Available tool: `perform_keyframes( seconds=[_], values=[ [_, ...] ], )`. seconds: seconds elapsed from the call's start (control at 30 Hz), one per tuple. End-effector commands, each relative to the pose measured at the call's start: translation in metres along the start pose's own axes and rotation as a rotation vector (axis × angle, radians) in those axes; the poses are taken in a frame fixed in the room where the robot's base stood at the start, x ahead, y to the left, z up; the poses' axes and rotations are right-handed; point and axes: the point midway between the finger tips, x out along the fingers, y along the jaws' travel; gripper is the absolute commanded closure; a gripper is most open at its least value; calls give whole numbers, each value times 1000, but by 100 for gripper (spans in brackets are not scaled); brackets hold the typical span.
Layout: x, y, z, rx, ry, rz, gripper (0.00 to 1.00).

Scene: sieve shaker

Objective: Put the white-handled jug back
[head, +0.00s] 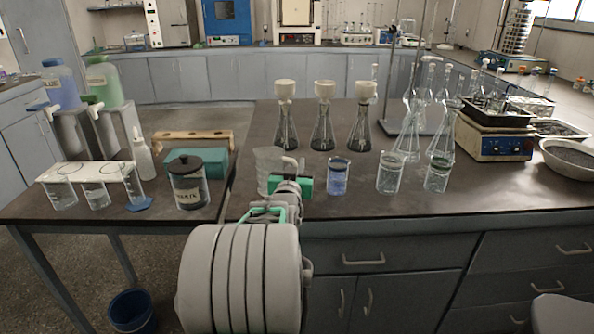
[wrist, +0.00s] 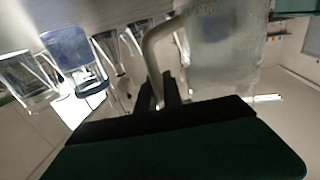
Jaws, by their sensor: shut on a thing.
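The white-handled jug (head: 268,168) is a clear vessel near the front left of the main bench. Its white handle (head: 291,166) faces right, toward my gripper (head: 290,184). In the wrist view, the jug (wrist: 222,58) shows on the upper right, and its curved handle (wrist: 152,55) runs down between the dark fingers of my gripper (wrist: 170,92). My gripper is shut on the handle. The green gripper body hides part of the jug's lower side. I cannot tell whether the jug's base touches the bench.
A beaker of blue liquid (head: 338,177) stands close on the right, with two clear beakers (head: 390,173) (head: 437,175) beyond. Several funnel-topped flasks (head: 323,125) stand behind. Left of a gap, a side table holds a dark-lidded jar (head: 188,186) and a teal box (head: 214,163). The front right bench (head: 500,190) is clear.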

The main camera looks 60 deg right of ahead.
Motion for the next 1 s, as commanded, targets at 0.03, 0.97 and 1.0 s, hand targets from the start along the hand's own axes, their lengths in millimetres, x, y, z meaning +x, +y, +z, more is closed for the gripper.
perform_keyframes(
  seconds=[0.03,0.97,1.0],
  values=[
    [0,0,6,2,4,-1,100],
    [-1,0,10,1,2,-1,67],
    [0,0,7,1,2,-1,67]
  ],
)
